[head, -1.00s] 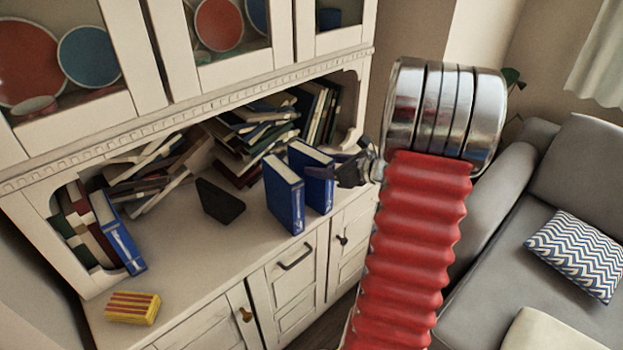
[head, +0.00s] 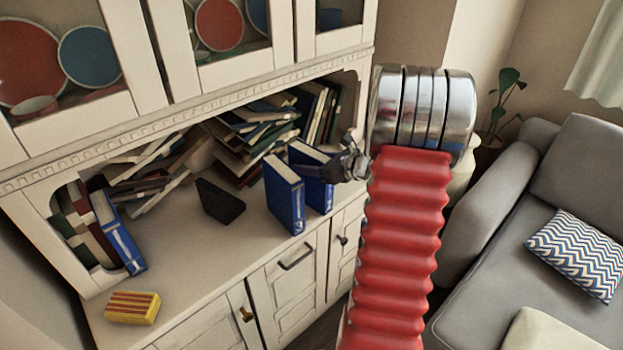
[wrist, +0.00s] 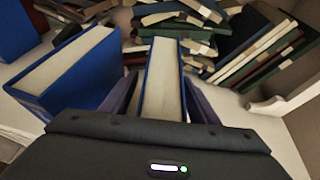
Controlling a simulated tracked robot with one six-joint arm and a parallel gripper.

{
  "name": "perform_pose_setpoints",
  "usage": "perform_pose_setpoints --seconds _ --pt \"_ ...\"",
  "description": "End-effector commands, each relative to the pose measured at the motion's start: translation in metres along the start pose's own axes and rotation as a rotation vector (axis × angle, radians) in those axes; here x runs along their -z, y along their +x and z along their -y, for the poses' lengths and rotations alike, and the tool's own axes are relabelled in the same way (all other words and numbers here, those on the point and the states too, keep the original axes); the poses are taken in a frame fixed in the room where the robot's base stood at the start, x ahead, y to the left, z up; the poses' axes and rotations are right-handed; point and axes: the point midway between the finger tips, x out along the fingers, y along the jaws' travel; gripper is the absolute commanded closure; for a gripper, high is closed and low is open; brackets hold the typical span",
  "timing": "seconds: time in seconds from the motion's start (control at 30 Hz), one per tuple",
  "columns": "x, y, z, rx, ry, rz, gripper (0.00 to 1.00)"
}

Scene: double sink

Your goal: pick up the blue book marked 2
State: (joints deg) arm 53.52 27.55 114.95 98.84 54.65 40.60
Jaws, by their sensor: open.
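Two blue books stand upright side by side on the cabinet counter, a left one (head: 284,195) and a right one (head: 318,190). A third blue book (head: 122,238) leans at the far left. I cannot read a number on any of them. My gripper (head: 322,166) is open at the right upright book. In the wrist view, its fingers (wrist: 160,84) lie on both sides of that book (wrist: 161,104), with its pale page edge between them. I cannot tell whether they touch it. The left upright book (wrist: 68,72) stands just left of the fingers.
Piled books (head: 250,135) fill the shelf behind. A dark block (head: 220,201) stands left of the upright books, and a yellow striped block (head: 132,307) lies at the front left. The upper cabinet (head: 190,113) overhangs the counter. A grey sofa (head: 500,260) is at the right.

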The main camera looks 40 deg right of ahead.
Motion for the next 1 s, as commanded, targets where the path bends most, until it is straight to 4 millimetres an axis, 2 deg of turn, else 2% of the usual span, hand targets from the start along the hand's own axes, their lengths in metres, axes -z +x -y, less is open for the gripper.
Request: perform_pose_setpoints --seconds 0.23,1.0 --pt "0.0001 -0.0004 0.0002 0.000 0.000 0.000 0.45" --pt "0.0002 -0.0005 0.0004 0.001 0.001 0.000 0.99"
